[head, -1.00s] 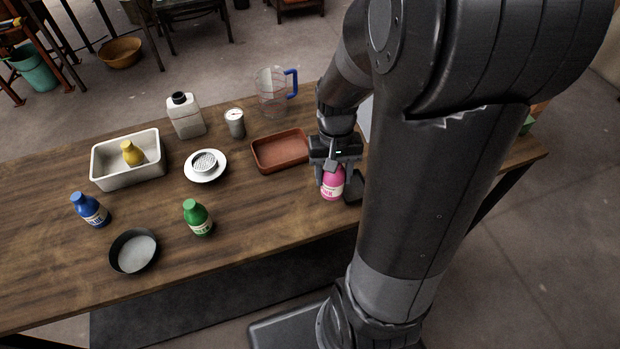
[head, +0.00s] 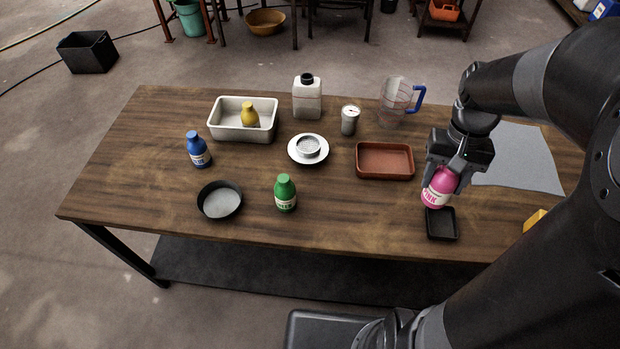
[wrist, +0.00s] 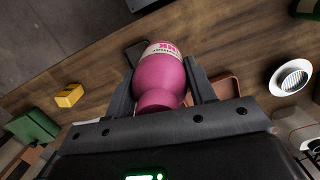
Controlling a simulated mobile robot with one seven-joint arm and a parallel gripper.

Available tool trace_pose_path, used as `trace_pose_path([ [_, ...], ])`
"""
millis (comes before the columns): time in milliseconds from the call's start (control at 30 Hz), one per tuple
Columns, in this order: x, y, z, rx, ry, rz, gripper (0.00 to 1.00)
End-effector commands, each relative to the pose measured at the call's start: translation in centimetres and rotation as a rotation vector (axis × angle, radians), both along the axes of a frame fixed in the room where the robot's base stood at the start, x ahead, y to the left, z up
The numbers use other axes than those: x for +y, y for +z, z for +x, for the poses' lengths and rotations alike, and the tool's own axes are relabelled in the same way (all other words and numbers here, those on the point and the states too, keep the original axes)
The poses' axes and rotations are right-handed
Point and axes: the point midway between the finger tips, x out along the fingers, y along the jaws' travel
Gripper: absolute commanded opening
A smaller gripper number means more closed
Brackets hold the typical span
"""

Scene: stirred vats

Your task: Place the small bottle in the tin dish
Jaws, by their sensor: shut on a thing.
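My gripper (head: 441,176) is shut on a small pink bottle (head: 436,190) with a pale label, at the right of the table. The pink bottle also fills the middle of the wrist view (wrist: 160,78), between the two fingers. In the head view it is tilted, its lower end just behind a small black square dish (head: 442,236); I cannot tell whether they touch. A round dark-rimmed dish (head: 219,201) with a grey inside stands empty at the front left. I cannot tell for certain which dish is the tin one.
Green (head: 285,194) and blue (head: 198,150) bottles stand on the table; a yellow bottle (head: 250,115) is in a white tray (head: 226,131). A reddish tray (head: 385,174), white strainer dish (head: 308,150), can (head: 349,120), jug (head: 397,100) and canister (head: 307,98) stand behind.

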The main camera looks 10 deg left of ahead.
Motion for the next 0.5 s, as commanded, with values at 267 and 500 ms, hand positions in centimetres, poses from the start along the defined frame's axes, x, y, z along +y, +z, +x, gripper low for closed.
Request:
trace_pose_path([
  [267, 6.7, 0.5, 5.0, 0.002, 0.206, -0.009, 0.20],
  [500, 16.0, 0.6, 8.7, 0.000, 0.433, -0.013, 0.20],
])
